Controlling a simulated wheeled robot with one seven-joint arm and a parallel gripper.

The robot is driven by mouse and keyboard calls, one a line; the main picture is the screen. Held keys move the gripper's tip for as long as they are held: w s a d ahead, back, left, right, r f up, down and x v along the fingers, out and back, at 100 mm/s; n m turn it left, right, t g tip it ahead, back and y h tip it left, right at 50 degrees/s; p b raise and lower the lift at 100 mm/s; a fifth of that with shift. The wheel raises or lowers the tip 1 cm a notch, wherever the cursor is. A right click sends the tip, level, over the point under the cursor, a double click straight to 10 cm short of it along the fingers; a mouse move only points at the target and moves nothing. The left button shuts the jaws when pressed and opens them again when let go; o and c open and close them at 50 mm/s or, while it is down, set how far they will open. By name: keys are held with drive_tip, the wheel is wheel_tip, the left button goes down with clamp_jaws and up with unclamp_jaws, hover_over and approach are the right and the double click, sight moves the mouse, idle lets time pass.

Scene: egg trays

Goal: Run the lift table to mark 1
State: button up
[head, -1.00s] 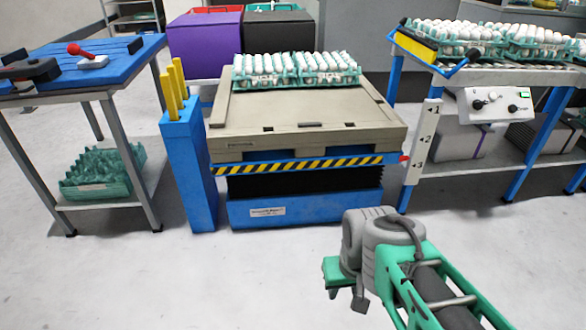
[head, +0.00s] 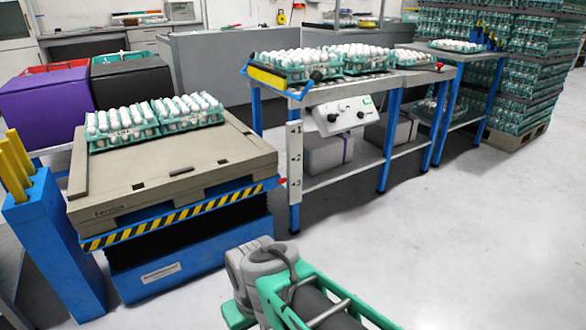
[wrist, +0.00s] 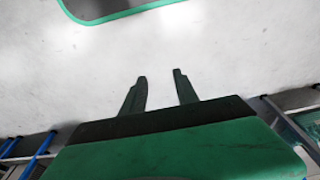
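The lift table (head: 170,272) stands at left, with a blue base, dark bellows and a yellow-black striped edge. It bears a beige pallet (head: 190,176) with green trays of white eggs (head: 155,122). A white mark strip (head: 295,160) is on the bench post to its right. A control box (head: 340,115) with black knobs hangs under the bench. My gripper (wrist: 160,76) is open and empty over pale floor, fingers apart, away from the box.
A blue stand with yellow posts (head: 45,240) is left of the lift table. The bench (head: 385,80) carries egg trays and a blue-yellow bar. Stacked egg trays (head: 515,60) stand at back right. The floor (head: 470,240) at right is clear.

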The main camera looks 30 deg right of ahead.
drive_tip(key=shift+c, duration=0.4)
clamp_jaws()
drive_tip(key=shift+r, duration=0.1)
idle(1.3)
